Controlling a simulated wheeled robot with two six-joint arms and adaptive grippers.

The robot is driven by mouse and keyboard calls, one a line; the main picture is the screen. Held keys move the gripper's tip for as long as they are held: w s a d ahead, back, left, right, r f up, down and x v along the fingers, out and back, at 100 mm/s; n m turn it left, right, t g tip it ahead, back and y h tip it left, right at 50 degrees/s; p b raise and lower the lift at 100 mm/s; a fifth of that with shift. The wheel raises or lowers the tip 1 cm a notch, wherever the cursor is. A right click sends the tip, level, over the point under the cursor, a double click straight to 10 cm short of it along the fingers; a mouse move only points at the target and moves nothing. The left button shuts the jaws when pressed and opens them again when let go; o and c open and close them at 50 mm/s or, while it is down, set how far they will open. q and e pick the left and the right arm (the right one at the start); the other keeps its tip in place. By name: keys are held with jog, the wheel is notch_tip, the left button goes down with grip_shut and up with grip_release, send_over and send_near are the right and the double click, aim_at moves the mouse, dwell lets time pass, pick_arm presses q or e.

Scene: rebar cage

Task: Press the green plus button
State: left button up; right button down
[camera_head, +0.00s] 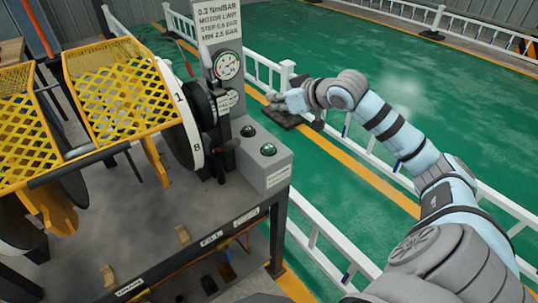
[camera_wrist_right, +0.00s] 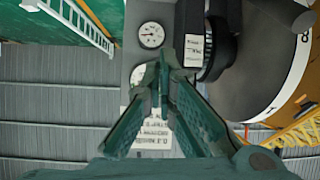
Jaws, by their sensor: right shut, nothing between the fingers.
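A grey control box (camera_head: 262,160) stands at the right corner of the machine table. Any plus mark is too small to read. My right gripper (camera_head: 271,103) is beyond and above the box, apart from both buttons, near the upright gauge panel. In the right wrist view my right gripper (camera_wrist_right: 162,72) has its fingers together and empty. The buttons cannot be made out there. My left gripper is not in view.
A pressure gauge (camera_head: 228,66) sits on the upright panel and also shows in the wrist view (camera_wrist_right: 151,35). A white wheel (camera_head: 182,120) and yellow mesh guards (camera_head: 112,100) stand left of the box. A white railing (camera_head: 318,235) runs behind; green floor is clear beyond.

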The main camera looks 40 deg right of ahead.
jog(key=s+f+g, duration=0.1)
jog(key=s+f+m+g, duration=0.1)
jog(key=s, duration=0.1)
jog(key=s+f+g, duration=0.1)
jog(key=shift+s+d+f+h+p, duration=0.15)
jog(key=shift+d+f+h+p, duration=0.15)
jog(key=shift+d, duration=0.05)
send_over(272, 147)
jog(key=f, duration=0.7)
jog(key=shift+a+b, duration=0.2)
jog(key=shift+b, duration=0.15)
notch_tip(272, 147, down, 3)
jog(key=shift+r, duration=0.1)
jog(key=shift+d+f+b, duration=0.1)
jog(key=shift+f+b, duration=0.2)
jog(key=shift+f, duration=0.35)
